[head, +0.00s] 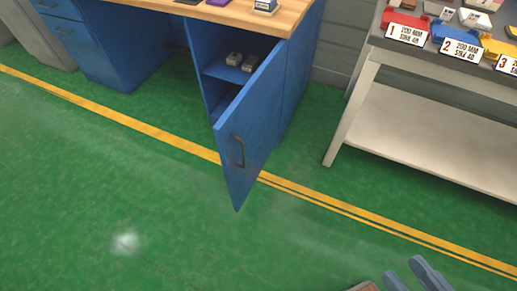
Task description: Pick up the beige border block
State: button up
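I cannot make out with certainty a beige border block in the head view. A small pale block (475,18) lies by the blue tray on the right table, but I cannot tell its kind. Two small greyish blocks sit on the shelf inside the blue cabinet, a left one (233,58) and a right one (250,63). My gripper (413,279) shows only in part at the bottom edge, as blue-grey pieces over the floor, far from all of these. Its fingertips and any held thing cannot be made out. A brownish piece (363,287) beside it is cut off by the frame.
The blue cabinet door (247,140) stands open into the room. The wooden worktop (215,14) is above it. A light table (430,125) at right bears numbered red (392,18), blue (450,34) and yellow (497,46) trays. The green floor (110,200) in front is clear.

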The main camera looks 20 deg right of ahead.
aim_at(232, 60)
jog(key=i+u, duration=0.2)
jog(key=i+j+u, duration=0.1)
jog(key=u, duration=0.3)
jog(key=i+u, duration=0.35)
jog(key=i+l+u, duration=0.1)
jog(key=u, duration=0.3)
jog(key=i+l+u, duration=0.15)
jog(key=i+u, duration=0.45)
jog(key=i, duration=0.7)
jog(key=i+z, duration=0.3)
jog(key=z, duration=0.15)
jog(key=i+j+z, duration=0.1)
jog(key=i+z, duration=0.2)
jog(key=z, duration=0.2)
jog(key=i+j+z, duration=0.2)
jog(key=z, duration=0.25)
jog(key=i+z, duration=0.2)
jog(key=z, duration=0.2)
jog(key=i+j+z, duration=0.15)
jog(key=z, duration=0.3)
jog(key=i+j+z, duration=0.15)
jog(key=z, duration=0.25)
jog(key=i+j+z, duration=0.1)
jog(key=z, duration=0.3)
jog(key=j+z, duration=0.4)
jog(key=i+j+z, duration=0.15)
jog(key=j+z, duration=0.25)
jog(key=i+j+z, duration=0.1)
jog(key=j+z, duration=0.65)
jog(key=j, duration=0.1)
